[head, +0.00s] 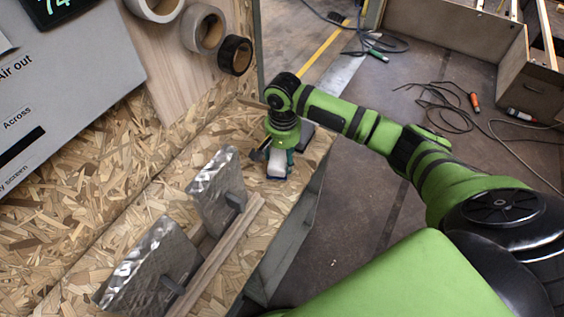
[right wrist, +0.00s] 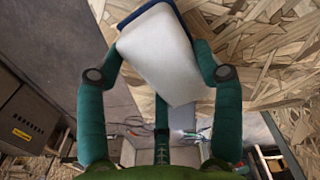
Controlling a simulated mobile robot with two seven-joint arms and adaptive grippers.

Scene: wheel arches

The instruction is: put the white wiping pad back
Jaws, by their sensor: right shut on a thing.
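The white wiping pad (head: 277,164) is at the right end of the chipboard bench, under my right gripper (head: 276,158). In the right wrist view the pad (right wrist: 158,62) is a white block with a blue edge, tilted between the two green fingers. My right gripper (right wrist: 160,48) is shut on it, with a finger on each side. Whether the pad touches the bench or hangs just above it I cannot tell. My left gripper is not in view.
Two shiny metal plates (head: 216,186) (head: 150,265) stand in wooden rails (head: 222,255) on the bench. A dark flat item (head: 305,136) lies beside the gripper. Tape rolls (head: 203,28) hang on the back panel. Cables and tools lie on the floor.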

